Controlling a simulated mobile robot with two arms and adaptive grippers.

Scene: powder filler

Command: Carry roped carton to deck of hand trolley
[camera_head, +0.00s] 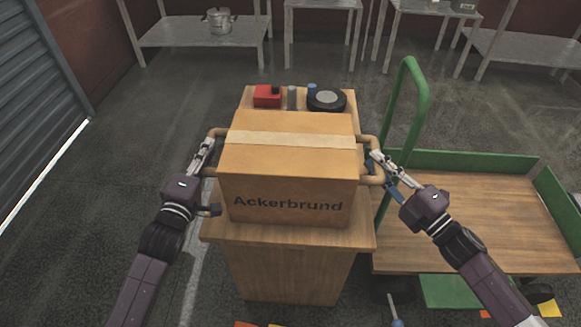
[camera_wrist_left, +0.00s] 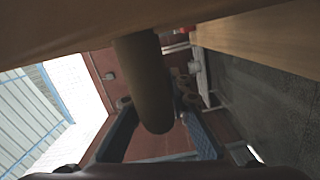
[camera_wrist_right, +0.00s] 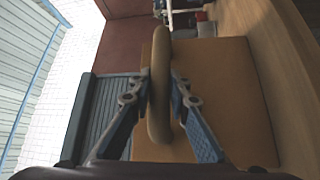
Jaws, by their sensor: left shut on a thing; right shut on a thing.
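The carton (camera_head: 290,180), marked "Ackerbrund" with a pale tape strip on top, sits upright on a wooden stand (camera_head: 290,260) in the head view. It has a tan rope handle on each side. My left gripper (camera_head: 208,148) is shut on the left rope handle (camera_wrist_left: 148,85), which runs between its fingers in the left wrist view. My right gripper (camera_head: 376,160) is shut on the right rope handle (camera_wrist_right: 160,85).
A red box (camera_head: 267,95) and a black round tape-like item (camera_head: 327,101) lie on the stand behind the carton. Green boards (camera_head: 470,164) edge the trolley deck, which is bare. Metal tables (camera_head: 200,32) line the back wall. Floor at left is clear.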

